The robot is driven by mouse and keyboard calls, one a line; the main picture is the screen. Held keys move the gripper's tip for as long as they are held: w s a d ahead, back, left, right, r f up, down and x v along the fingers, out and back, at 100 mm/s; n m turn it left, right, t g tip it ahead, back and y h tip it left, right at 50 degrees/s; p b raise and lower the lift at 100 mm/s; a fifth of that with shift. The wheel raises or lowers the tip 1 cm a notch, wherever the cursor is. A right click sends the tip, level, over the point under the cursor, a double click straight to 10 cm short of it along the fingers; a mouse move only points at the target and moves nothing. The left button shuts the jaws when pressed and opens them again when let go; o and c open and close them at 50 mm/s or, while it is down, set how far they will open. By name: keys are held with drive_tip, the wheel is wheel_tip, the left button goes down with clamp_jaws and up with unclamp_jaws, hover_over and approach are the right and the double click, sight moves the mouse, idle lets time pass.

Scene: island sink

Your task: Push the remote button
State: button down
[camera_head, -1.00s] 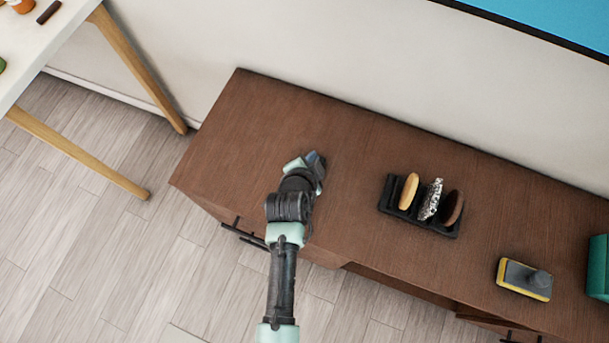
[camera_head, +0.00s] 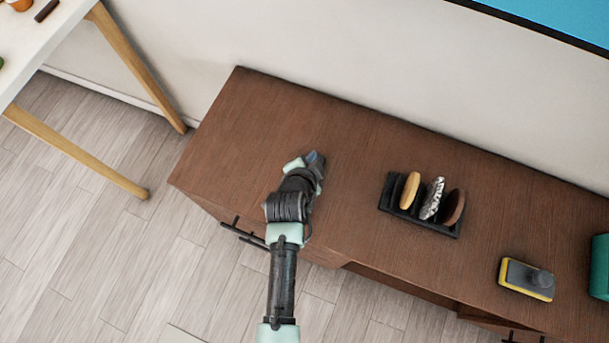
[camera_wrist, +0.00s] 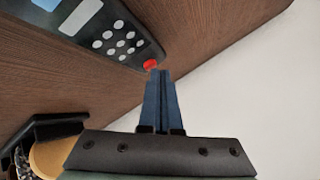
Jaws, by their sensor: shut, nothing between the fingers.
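The remote (camera_wrist: 95,30) lies on the brown wooden cabinet top in the wrist view. It is dark grey with several round white buttons and one red button (camera_wrist: 150,64) at its near end. My gripper (camera_wrist: 159,72) is shut and empty, its blue fingertips right beside the red button. I cannot tell whether they touch it. In the head view my gripper (camera_head: 315,160) is low over the left part of the cabinet top, and the remote is hidden behind my arm.
A black rack (camera_head: 387,192) with several upright discs stands on the cabinet (camera_head: 260,110) to the right. A yellow-edged grey block (camera_head: 526,279) and a teal object (camera_head: 600,268) are farther right. A white table (camera_head: 50,45) stands at left. The wall runs behind the cabinet.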

drive_tip(key=shift+f, duration=0.2)
idle(0.4)
drive_tip(key=shift+r+p, duration=0.4)
drive_tip(key=shift+r, duration=0.2)
wheel_tip(320, 180, up, 6)
drive_tip(key=p, duration=0.5)
idle(0.6)
